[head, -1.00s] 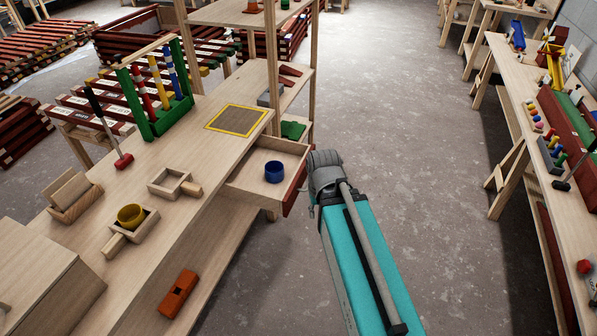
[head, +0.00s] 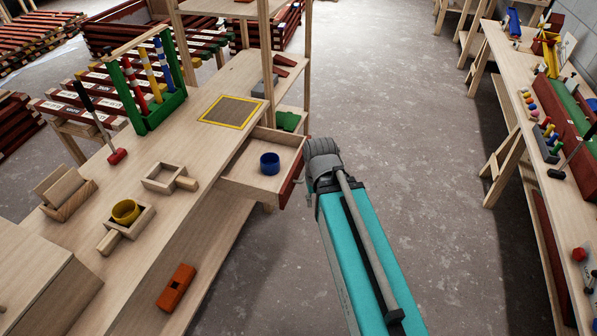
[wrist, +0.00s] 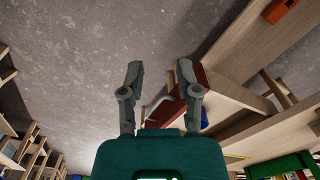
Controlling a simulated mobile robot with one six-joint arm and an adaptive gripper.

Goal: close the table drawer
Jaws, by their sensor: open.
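The table drawer (head: 240,182) stands pulled out from the long wooden table (head: 205,150), with a red-brown front and a blue cup (head: 269,163) inside. In the wrist view the drawer front (wrist: 200,77) is partly behind the right-hand finger, and a pale curved handle (wrist: 155,106) shows between the fingers. My gripper (wrist: 159,70) is open, with nothing held between its fingertips. It is close beside the drawer front; I cannot tell if they touch. In the head view my arm's end hides most of the fingers.
The tabletop holds a yellow-rimmed mat (head: 231,111), a green bead frame (head: 150,105), small wooden boxes (head: 165,178) and a yellow cup (head: 126,211). An orange block (head: 176,288) lies on the lower shelf. Clear floor (head: 410,180) lies to the right, before another bench (head: 510,95).

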